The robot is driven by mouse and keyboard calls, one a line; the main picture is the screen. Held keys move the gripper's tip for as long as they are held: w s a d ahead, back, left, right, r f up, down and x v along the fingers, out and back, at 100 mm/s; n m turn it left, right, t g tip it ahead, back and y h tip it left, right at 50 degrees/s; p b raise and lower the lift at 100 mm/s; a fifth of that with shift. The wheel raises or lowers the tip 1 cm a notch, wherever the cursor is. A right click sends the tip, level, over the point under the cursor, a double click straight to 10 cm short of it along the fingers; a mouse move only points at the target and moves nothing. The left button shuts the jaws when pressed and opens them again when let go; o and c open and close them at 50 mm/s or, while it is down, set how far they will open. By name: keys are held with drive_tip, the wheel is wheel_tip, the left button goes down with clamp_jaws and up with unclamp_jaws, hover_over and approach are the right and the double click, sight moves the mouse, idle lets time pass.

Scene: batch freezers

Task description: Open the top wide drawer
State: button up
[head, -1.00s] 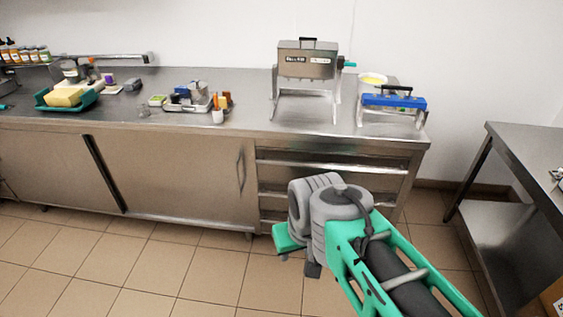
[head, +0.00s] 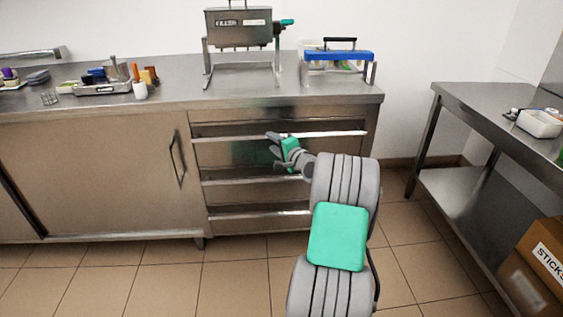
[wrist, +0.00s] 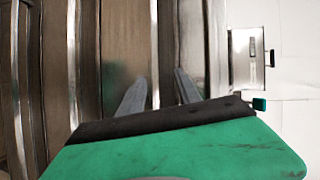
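The top wide drawer (head: 235,153) is in the right part of the steel counter, with a long horizontal bar handle (head: 340,134). It looks closed. My gripper (head: 272,144) is in front of it, near the middle of the handle. In the wrist view my gripper (wrist: 160,78) has its two grey fingers apart, and the handle bar (wrist: 154,45) runs between them in the picture. I cannot tell whether the fingers touch the bar. My own arm hides the right end of the lower drawers in the head view.
Two more drawers with bar handles (head: 225,181) lie below. A cupboard door (head: 110,175) is to the left. A steel batch machine (head: 238,28) and a blue-topped container (head: 340,55) stand on the counter. A side table (head: 470,105) is at right. The floor in front is clear.

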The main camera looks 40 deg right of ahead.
drive_tip(key=s+d+f+m+t+h, duration=0.1)
drive_tip(key=s+d+f+m+h, duration=0.15)
drive_tip(key=d, duration=0.35)
drive_tip(key=shift+y, duration=0.35)
drive_tip(key=b+x, duration=0.1)
drive_tip(key=x, duration=0.6)
drive_tip(key=shift+w+r+b, duration=0.1)
drive_tip(key=shift+w+b, duration=0.25)
drive_tip(key=shift+w, duration=0.05)
drive_tip(key=shift+a, duration=0.1)
clamp_jaws()
